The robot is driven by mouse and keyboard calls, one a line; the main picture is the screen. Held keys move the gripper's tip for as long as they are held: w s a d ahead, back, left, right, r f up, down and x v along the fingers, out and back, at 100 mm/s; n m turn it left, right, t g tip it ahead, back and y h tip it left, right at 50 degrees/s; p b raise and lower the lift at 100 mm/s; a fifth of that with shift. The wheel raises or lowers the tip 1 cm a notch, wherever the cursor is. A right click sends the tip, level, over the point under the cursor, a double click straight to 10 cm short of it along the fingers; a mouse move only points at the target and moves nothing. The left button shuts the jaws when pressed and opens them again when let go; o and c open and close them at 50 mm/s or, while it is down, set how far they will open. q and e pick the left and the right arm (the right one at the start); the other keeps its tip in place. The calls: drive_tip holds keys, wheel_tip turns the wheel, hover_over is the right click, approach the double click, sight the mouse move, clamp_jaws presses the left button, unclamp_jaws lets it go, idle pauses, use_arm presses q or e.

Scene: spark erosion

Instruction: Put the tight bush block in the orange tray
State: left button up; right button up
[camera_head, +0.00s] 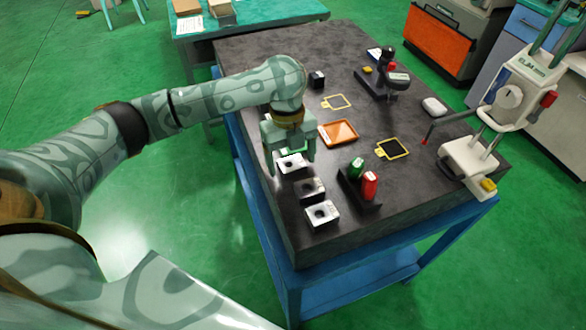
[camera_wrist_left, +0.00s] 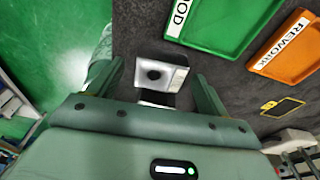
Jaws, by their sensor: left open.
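Several metal blocks with dark round holes stand in a row at the table's near left: a pale block (camera_head: 291,165), a darker block (camera_head: 309,189) and a front block (camera_head: 322,214). I cannot tell which has the tight bush. My left gripper (camera_head: 290,157) is open above the far end of the row. In the left wrist view, one silver block (camera_wrist_left: 158,60) lies between the open fingers, apart from them. The orange tray (camera_head: 355,137) is empty, right of the gripper; it also shows in the wrist view, marked REWORK (camera_wrist_left: 301,62). My right gripper is out of view.
A green tray (camera_wrist_left: 228,49) lies beside the orange one. A stand with green and red cylinders (camera_head: 363,191) is right of the blocks. A black gauge stand (camera_head: 386,78) and yellow-framed pads (camera_head: 392,149) are farther off. A white instrument (camera_head: 475,160) stands at the right edge.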

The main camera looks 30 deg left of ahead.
use_arm(q)
drive_tip(key=shift+w+f, duration=0.1)
drive_tip(key=shift+f, duration=0.15)
drive_tip(key=shift+r, duration=0.15)
drive_tip(key=shift+c, duration=1.2)
drive_tip(key=c, duration=1.3)
